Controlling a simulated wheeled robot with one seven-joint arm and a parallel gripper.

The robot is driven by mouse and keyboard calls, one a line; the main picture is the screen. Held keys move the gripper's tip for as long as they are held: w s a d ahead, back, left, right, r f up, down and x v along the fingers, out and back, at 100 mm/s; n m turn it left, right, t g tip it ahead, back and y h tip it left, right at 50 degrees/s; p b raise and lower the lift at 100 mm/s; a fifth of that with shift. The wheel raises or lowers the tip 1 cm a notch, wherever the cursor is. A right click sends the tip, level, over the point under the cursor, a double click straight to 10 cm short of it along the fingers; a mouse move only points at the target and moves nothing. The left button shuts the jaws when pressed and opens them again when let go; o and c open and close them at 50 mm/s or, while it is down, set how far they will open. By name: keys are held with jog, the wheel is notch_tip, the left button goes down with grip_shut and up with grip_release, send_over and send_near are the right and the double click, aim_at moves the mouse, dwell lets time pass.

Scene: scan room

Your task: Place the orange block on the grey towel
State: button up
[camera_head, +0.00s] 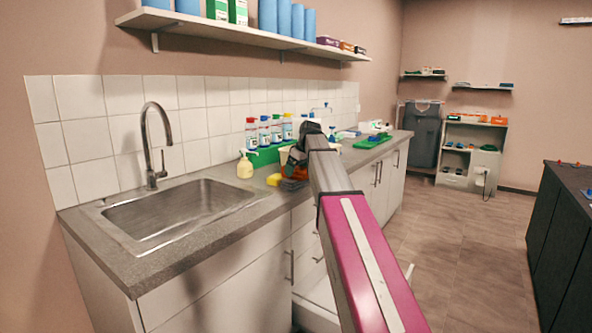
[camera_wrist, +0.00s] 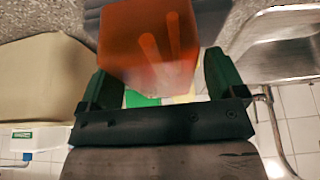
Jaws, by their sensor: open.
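The orange block (camera_wrist: 148,45) fills the space between the fingertips of my gripper (camera_wrist: 155,80) in the wrist view. The fingers stand open on either side of it; I cannot tell whether they touch it. In the head view, my gripper (camera_head: 296,160) is low over the counter right of the sink, and a bit of orange shows there, mostly behind my arm. A dark grey flat patch that looks like the grey towel (camera_wrist: 108,20) shows behind the block in the wrist view. It also shows in the head view (camera_head: 291,185), just under the gripper, partly hidden.
A yellow sponge (camera_head: 273,180) and a pale soap bottle (camera_head: 244,167) stand close left of the gripper. The sink (camera_head: 180,215) is further left. Several coloured-cap bottles (camera_head: 265,132) stand behind, by the tiled wall, and a shelf (camera_head: 240,36) hangs above.

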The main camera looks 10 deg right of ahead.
jog(key=v, duration=1.2)
jog(key=shift+r, duration=0.1)
